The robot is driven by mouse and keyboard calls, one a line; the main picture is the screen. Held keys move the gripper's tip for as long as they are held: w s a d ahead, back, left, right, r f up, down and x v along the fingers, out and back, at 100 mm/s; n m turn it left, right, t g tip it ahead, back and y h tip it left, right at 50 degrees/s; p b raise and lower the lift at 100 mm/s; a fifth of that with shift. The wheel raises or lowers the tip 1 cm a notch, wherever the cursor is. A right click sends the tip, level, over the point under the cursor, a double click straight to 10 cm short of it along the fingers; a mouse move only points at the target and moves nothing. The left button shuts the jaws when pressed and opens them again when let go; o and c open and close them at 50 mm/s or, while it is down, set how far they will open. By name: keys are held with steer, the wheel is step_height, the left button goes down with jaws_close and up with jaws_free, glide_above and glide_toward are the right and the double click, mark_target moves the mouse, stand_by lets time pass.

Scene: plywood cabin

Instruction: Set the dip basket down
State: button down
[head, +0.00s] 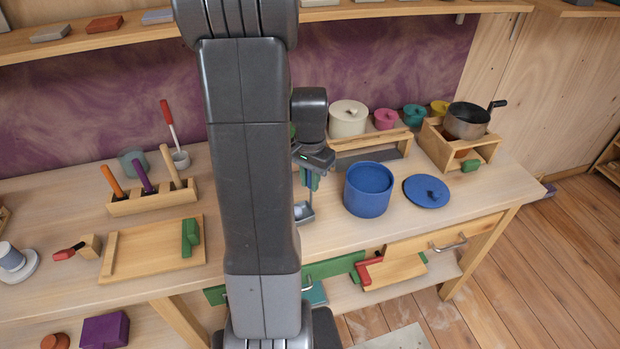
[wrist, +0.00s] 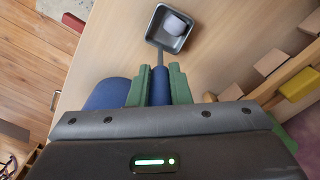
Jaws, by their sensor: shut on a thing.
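The dip basket is a small grey square pan (wrist: 172,30) with a thin stem and a blue grip (wrist: 160,88). A pale lavender block (wrist: 177,24) lies in it. My gripper (wrist: 159,84) has green fingers closed on the blue grip. In the head view my gripper (head: 313,181) is partly hidden behind my arm, and the basket (head: 304,212) shows below it, just left of the blue pot (head: 368,190). The basket is over or on the bench top; I cannot tell whether it touches.
The blue lid (head: 427,191) lies right of the pot. A tool holder (head: 152,197) and wooden tray (head: 155,252) are left. Bare bench shows in front of the pot.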

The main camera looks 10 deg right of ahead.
steer(key=shift+f+b, duration=0.4)
steer(key=shift+f, duration=0.1)
stand_by(0.3)
steer(key=c, duration=1.3)
jaws_free()
steer(key=shift+o, duration=0.2)
step_height(320, 180, up, 14)
steer(key=shift+f+b, duration=0.1)
steer(key=shift+b, duration=0.25)
step_height(320, 180, down, 14)
steer(key=shift+r+p, duration=0.1)
steer(key=shift+p, duration=0.25)
steer(key=shift+r, duration=0.3)
